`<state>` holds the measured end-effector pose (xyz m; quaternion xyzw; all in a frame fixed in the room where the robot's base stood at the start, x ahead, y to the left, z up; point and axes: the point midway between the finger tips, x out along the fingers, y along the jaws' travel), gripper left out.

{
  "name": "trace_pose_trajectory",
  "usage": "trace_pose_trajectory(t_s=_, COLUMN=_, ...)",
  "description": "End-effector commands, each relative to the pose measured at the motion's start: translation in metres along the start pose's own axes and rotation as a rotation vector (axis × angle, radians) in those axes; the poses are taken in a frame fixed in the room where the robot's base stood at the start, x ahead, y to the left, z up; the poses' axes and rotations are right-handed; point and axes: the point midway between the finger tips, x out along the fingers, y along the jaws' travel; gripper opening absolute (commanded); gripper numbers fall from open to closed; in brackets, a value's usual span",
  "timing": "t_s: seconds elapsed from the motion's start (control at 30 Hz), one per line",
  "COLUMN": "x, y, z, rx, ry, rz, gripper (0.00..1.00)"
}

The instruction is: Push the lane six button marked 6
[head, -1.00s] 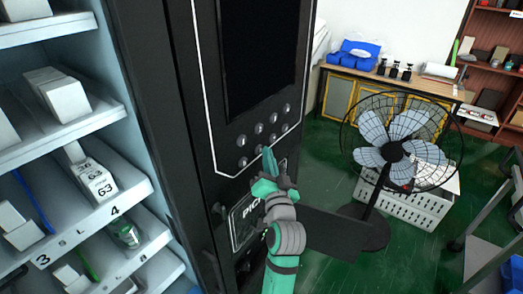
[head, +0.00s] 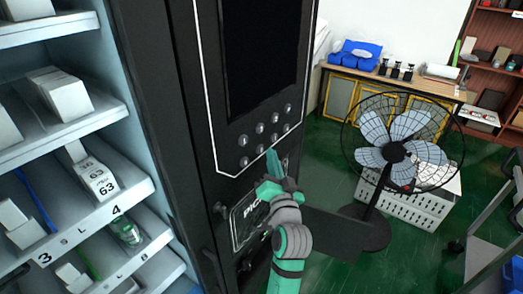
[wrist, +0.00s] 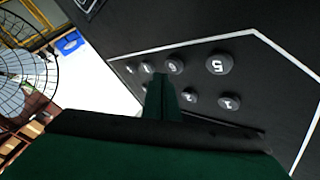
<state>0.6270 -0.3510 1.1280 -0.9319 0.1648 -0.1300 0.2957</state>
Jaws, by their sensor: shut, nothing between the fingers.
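The lane six button is a round grey button (wrist: 173,65) whose mark appears upside down in the wrist view, beside the button marked 5 (wrist: 219,64). In the head view it is the second from the left in the lower row (head: 259,155). My gripper (head: 272,156) is shut and empty, its green fingers pointing up at the keypad just right of this button. In the wrist view the fingertips (wrist: 161,80) lie just below and left of the button, partly covering nearby buttons. I cannot tell whether they touch the panel.
The black vending machine panel (head: 228,148) carries two rows of buttons under a dark screen (head: 260,55). Shelves with boxes (head: 97,180) are at the left. A standing fan (head: 397,150) and a white crate (head: 420,206) stand at the right, with green floor around them.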

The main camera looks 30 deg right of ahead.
Motion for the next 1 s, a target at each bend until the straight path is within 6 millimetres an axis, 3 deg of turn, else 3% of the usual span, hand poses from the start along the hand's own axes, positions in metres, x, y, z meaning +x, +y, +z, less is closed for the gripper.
trace_pose_trajectory(t_s=0.33, x=-0.003, y=0.002, z=-0.001, rx=0.0, ry=-0.001, rz=0.001, gripper=0.0)
trace_pose_trajectory(t_s=1.0, x=-0.035, y=0.024, z=-0.024, rx=0.0, ry=-0.002, rz=-0.001, gripper=0.0)
